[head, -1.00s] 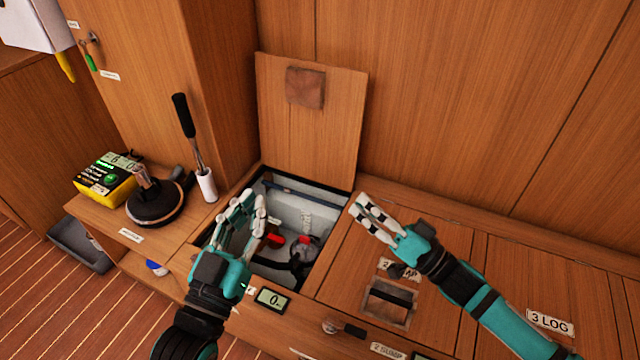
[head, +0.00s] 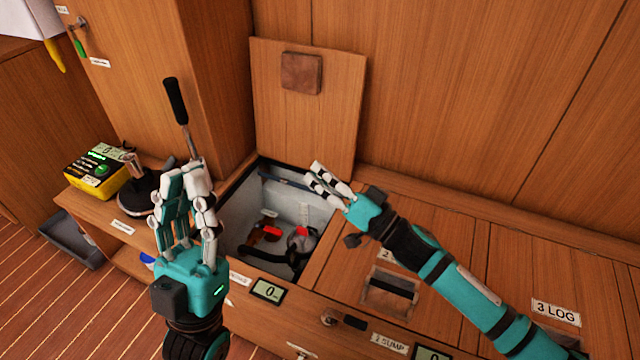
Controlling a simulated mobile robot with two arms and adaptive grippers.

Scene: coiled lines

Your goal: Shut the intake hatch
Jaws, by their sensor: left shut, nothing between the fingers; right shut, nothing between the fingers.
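The intake hatch lid (head: 303,125) stands upright, leaning back against the wood panelling, with a brown square pad (head: 301,73) near its top. Below it the hatch opening (head: 237,212) is uncovered. Inside the white-walled well lie red-handled fittings (head: 272,231) and a dark hose (head: 262,254). My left gripper (head: 187,172) is shut and empty, in front of and left of the opening, hiding part of its left side. My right gripper (head: 318,181) is shut and empty, over the right rear edge of the opening, close below the lid's lower right corner.
A yellow meter (head: 98,172) and a round black-based device (head: 144,190) with a tall black-handled lever (head: 176,102) stand on the left shelf. A closed hatch with a recessed handle (head: 389,291) lies right.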

